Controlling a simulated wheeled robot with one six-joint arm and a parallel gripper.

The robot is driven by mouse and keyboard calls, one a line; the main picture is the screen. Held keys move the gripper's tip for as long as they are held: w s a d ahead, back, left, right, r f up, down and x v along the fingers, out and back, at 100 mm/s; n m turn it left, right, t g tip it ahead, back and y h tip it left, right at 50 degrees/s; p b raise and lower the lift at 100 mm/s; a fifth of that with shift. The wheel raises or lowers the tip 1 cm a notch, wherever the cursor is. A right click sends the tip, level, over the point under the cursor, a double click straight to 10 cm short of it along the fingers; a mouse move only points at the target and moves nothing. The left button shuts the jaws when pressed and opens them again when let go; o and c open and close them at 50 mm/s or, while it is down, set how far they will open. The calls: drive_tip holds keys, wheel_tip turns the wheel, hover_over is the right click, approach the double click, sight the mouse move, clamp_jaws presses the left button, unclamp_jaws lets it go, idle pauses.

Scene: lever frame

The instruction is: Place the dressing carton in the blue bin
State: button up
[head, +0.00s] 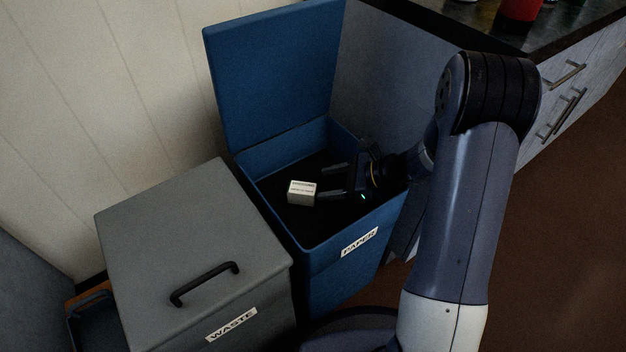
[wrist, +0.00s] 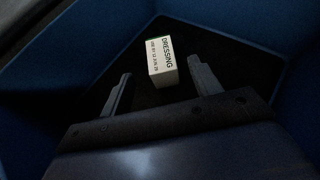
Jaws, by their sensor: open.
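The dressing carton is a small white box (head: 301,193) with dark print, seen within the open blue bin labelled PAPER (head: 340,262). In the wrist view the carton (wrist: 161,62) reads DRESSING and shows ahead of and between my fingertips, with dark bin interior around it. I cannot tell whether it rests on the bin's bottom or is above it. My gripper (head: 333,180) is open, its two fingers (wrist: 158,84) spread apart and pointing into the bin opening. The blue lid (head: 272,75) stands raised at the back.
A grey bin labelled WASTE (head: 185,240) with a shut lid and black handle (head: 205,284) stands to the left. A counter with drawers (head: 575,95) is at the upper right, with a red item (head: 518,8) on it. Brown floor is clear at the right.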

drive_tip(key=p+v, duration=0.1)
drive_tip(key=v, duration=0.4)
drive_tip(key=shift+d+r, duration=0.1)
drive_tip(key=shift+d, duration=0.05)
drive_tip(key=shift+c, duration=0.3)
idle(0.7)
